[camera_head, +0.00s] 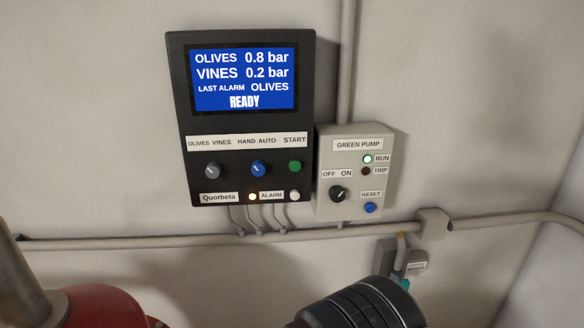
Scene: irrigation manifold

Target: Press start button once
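The green start button (295,167) is on the right side of the black control panel (180,125), under the START label (295,140). It looks round and nothing covers it. The blue screen (244,80) above reads OLIVES 0.8 bar, VINES 0.2 bar, LAST ALARM OLIVES and READY. A grey OLIVES/VINES knob (212,170) and a blue HAND/AUTO knob (258,168) sit left of the button. The blue knob's mark seems to point up and left. My gripper is not in view.
Below START are a glowing alarm lamp (252,197) and a whitish button (294,196). The grey GREEN PUMP box (330,195) stands close on the right, its RUN lamp (367,159) lit. A pipe (330,233) runs below. A red object (105,305) and dark ribbed cylinder (360,308) fill the foreground.

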